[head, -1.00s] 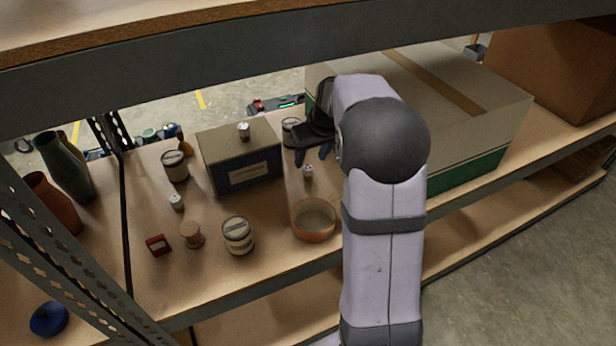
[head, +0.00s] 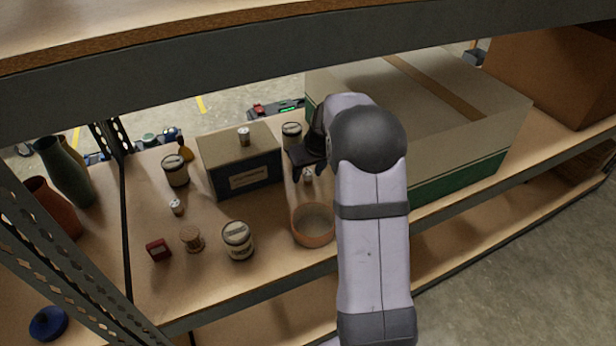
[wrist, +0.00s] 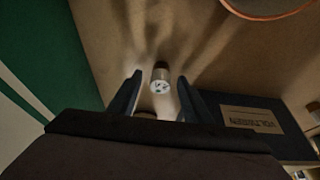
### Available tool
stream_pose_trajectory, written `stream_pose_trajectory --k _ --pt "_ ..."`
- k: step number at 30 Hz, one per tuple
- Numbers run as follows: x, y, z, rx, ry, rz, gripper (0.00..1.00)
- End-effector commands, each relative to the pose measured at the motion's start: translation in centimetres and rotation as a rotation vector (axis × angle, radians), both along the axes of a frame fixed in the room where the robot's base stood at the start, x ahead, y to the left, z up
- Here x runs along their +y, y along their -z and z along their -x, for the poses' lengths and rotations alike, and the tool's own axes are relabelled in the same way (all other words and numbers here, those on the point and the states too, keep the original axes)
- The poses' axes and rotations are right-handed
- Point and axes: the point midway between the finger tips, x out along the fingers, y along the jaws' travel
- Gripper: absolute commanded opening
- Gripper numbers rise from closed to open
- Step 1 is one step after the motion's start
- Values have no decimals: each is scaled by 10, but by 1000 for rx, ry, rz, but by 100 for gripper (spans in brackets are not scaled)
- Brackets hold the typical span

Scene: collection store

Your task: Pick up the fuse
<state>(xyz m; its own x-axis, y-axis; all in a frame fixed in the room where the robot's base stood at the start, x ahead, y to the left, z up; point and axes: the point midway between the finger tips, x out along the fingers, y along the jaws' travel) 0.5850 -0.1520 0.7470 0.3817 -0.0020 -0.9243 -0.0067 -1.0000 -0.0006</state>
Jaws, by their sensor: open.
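Three small pale cylinders that look like fuses show in the head view. One fuse (head: 308,176) stands on the shelf just under my gripper (head: 304,168), one (head: 244,137) stands on top of the dark box, and one (head: 177,207) stands at the left. In the wrist view the first fuse (wrist: 160,83) shows its pale, marked end in the gap between the fingertips of my gripper (wrist: 159,77). My gripper is open, with a finger on each side and visible space between. Whether the fuse is at fingertip depth is unclear.
The dark labelled box (head: 245,178) stands left of my gripper, and a large white-green carton (head: 460,180) stands right. An orange-rimmed bowl (head: 313,226) is in front. Jars (head: 291,133), a spool (head: 192,239) and a red box (head: 158,250) stand around. The upper shelf edge crosses above.

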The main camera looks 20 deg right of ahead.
Motion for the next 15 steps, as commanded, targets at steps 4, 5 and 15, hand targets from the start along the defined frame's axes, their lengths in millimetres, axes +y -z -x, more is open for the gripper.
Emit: stream_pose_trajectory --k 4,5,15 --pt "0 3 -2 -2 0 1 45" --pt "0 3 -2 -2 0 1 45" --pt "0 3 -1 -1 0 1 1"
